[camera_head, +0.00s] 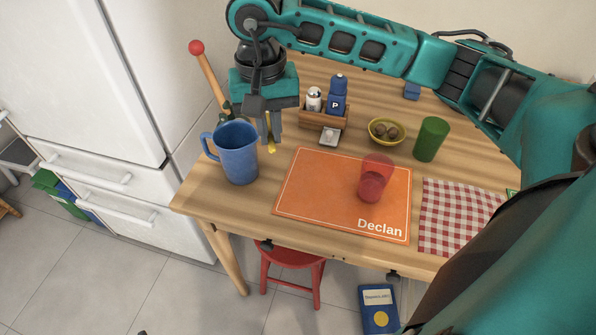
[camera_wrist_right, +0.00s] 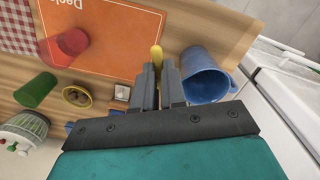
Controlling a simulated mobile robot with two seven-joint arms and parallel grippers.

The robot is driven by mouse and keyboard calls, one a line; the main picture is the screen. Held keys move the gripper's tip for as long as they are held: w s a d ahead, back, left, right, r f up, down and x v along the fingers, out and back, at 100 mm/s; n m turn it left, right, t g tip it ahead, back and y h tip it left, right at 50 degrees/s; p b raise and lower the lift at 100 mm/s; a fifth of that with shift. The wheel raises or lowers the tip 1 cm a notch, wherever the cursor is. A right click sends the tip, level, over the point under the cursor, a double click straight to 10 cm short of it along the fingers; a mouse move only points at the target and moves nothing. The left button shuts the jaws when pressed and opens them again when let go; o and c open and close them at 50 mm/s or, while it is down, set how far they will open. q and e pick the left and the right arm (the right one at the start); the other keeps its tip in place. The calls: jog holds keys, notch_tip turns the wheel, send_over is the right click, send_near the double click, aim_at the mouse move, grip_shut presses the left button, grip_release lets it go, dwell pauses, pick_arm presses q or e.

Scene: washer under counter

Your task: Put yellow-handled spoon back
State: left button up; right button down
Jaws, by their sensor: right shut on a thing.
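My right gripper (camera_head: 262,128) hangs over the left part of the wooden table, just right of the blue jug (camera_head: 238,155). In the wrist view the right gripper (camera_wrist_right: 158,78) is shut on the yellow-handled spoon (camera_wrist_right: 156,57), of which a yellow end sticks out past the fingertips. In the head view a small yellow part of the spoon (camera_head: 271,148) shows below the fingers; the rest is hidden. The blue jug also shows beside the fingers in the wrist view (camera_wrist_right: 205,82). My left gripper is not in view.
An orange placemat (camera_head: 330,205) holds a red translucent cup (camera_head: 373,182). Behind are a wooden caddy (camera_head: 325,117) with shakers, a yellow bowl (camera_head: 388,138) and a green cup (camera_head: 431,139). A red-knobbed wooden stick (camera_head: 206,68) rises behind the jug. A white fridge (camera_head: 95,80) stands left.

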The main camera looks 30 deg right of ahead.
jog(key=w+d+m, duration=0.1)
jog(key=d+m, duration=0.1)
jog(key=m, duration=0.3)
notch_tip(320, 180, up, 2)
jog(key=m+b, duration=0.5)
jog(key=m, duration=3.1)
send_over(304, 171)
jog(key=shift+t, duration=0.3)
notch_tip(304, 171, down, 15)
jog(key=b, duration=0.3)
jog(key=shift+s+r, duration=0.1)
jog(key=shift+r, duration=0.1)
notch_tip(304, 171, down, 5)
jog(key=shift+f+b, duration=0.1)
jog(key=shift+b, duration=0.45)
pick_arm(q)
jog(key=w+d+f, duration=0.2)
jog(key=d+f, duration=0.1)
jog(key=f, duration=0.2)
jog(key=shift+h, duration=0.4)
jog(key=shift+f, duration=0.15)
